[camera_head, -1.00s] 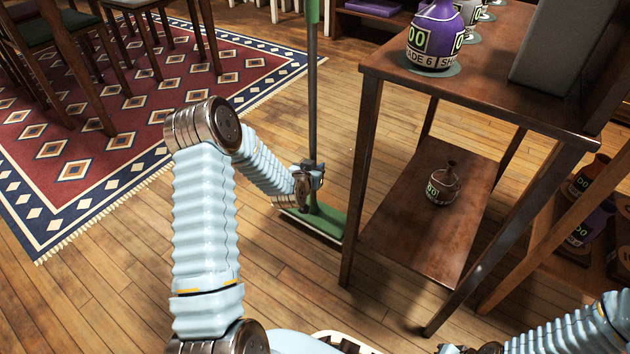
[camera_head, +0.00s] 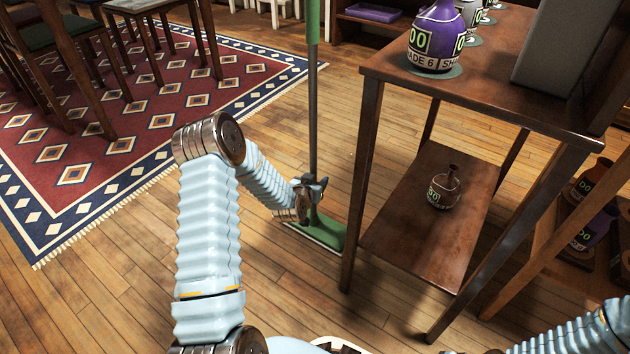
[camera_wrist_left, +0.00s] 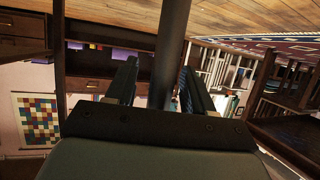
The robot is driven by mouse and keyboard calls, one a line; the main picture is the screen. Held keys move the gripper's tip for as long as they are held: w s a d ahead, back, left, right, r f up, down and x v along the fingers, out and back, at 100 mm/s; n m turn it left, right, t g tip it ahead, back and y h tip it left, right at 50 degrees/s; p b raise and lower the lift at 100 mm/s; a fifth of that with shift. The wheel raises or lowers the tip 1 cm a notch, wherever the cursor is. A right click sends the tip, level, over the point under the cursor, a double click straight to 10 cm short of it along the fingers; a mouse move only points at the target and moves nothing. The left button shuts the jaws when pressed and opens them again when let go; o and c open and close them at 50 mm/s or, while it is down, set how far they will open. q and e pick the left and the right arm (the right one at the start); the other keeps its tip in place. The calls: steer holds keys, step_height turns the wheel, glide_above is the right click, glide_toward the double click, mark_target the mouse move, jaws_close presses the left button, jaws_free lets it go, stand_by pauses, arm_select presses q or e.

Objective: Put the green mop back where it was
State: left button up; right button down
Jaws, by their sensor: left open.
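The green mop (camera_head: 313,120) stands upright on the wooden floor, left of the side table. It has a grey pole with a green upper sleeve and a flat green head (camera_head: 322,232) on the floor. My left gripper (camera_head: 314,184) is low on the pole, just above the head.
The wooden side table (camera_head: 480,80) stands close right of the mop, with a purple bottle (camera_head: 434,38) on top and a brown bottle (camera_head: 444,188) on its lower shelf. A patterned red rug (camera_head: 110,135) with chairs lies left.

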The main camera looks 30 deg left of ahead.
arm_select(q)
steer(key=p+v, duration=0.2)
steer(key=v, duration=1)
